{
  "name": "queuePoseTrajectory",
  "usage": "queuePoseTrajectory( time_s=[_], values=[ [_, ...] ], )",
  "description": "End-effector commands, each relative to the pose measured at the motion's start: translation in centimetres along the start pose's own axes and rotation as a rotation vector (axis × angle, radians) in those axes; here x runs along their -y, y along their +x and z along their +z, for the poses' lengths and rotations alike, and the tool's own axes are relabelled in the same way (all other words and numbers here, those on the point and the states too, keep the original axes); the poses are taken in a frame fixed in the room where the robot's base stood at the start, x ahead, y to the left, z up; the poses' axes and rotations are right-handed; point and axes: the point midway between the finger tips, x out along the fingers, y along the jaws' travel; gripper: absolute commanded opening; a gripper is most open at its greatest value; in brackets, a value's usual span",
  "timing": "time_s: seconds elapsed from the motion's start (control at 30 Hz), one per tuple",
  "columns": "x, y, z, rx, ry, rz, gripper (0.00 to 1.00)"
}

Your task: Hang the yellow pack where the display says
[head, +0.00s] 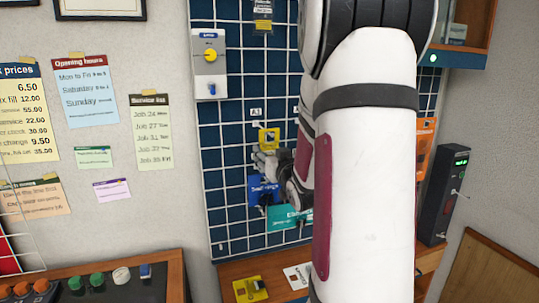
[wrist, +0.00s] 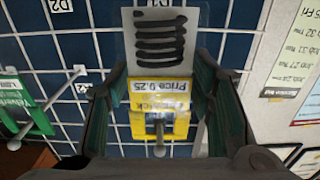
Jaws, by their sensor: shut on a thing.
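The yellow pack (wrist: 176,130) is in the wrist view, with a yellow header, a price label reading 9.25 and a grey lower part with black stripes. It appears upside down there. My gripper (wrist: 160,88) is shut on it, one finger at each side. A grey peg end (wrist: 159,131) shows in front of the header's opening; I cannot tell whether it passes through. In the head view the yellow header (head: 269,138) shows just above my gripper (head: 268,162), in front of the blue grid board (head: 235,140). A dark unit with a green display (head: 445,195) is at right, its text too small to read.
A blue pack (head: 263,190) and a teal pack (head: 283,217) hang below my gripper. An orange pack (head: 426,140) is right of my arm. Another yellow item (head: 250,290) and a white one (head: 298,276) lie on the bench. My arm hides much of the board.

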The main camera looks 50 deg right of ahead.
Motion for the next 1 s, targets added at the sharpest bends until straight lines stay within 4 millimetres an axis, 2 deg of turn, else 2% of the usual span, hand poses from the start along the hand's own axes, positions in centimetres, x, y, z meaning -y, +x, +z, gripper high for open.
queuePoseTrajectory(
  time_s=[0.03,0.1,0.13,0.43,0.53,0.8,1.0],
  values=[
    [0.0,0.0,0.0,0.0,0.0,0.0,0.53],
    [0.0,0.0,0.0,0.0,0.0,0.0,0.69],
    [0.0,0.0,0.0,0.0,0.0,0.0,0.72],
    [0.0,-0.1,0.0,0.0,0.0,0.0,0.72],
    [0.0,-0.6,0.0,0.001,0.0,0.001,0.72],
    [-0.1,-4.8,0.0,0.0,-0.001,0.001,0.72],
    [0.0,-7.0,0.0,-0.001,-0.001,0.001,0.72]
  ],
)
